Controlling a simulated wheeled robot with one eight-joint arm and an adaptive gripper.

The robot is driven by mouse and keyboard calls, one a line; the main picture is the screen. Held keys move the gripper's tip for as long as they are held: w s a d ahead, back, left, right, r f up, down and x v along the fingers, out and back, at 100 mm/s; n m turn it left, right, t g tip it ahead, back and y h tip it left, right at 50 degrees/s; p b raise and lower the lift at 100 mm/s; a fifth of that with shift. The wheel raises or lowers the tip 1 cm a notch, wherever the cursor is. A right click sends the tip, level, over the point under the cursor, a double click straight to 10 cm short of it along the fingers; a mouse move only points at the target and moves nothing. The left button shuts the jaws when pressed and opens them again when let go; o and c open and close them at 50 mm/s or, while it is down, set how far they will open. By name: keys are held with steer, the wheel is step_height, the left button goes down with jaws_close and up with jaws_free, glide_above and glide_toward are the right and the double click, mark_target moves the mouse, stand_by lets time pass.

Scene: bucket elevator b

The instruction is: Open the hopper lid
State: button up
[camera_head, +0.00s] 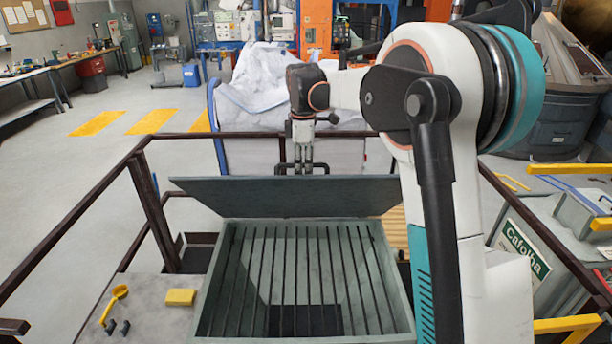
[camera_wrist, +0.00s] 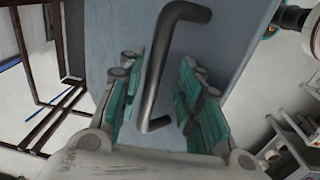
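The hopper (camera_head: 402,290) is a grey-green box with a barred grate inside, at the bottom middle of the head view. Its dark grey lid (camera_head: 290,200) stands raised and tilted at the hopper's far edge, leaving the grate exposed. In the wrist view, the lid's face (camera_wrist: 112,28) carries a dark, bent bar handle (camera_wrist: 153,88). My gripper (camera_wrist: 160,72) is open, with its teal-padded fingers on either side of the handle and visible gaps between.
Brown railings (camera_head: 150,205) surround the hopper. A white-covered load (camera_head: 260,85) stands beyond the far railing. A Cafolha sign (camera_head: 526,252) is at right. Open floor lies at left.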

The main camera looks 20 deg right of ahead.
steer(key=shift+s+a+f, duration=0.15)
steer(key=shift+s+f, duration=0.05)
steer(key=shift+s, duration=0.15)
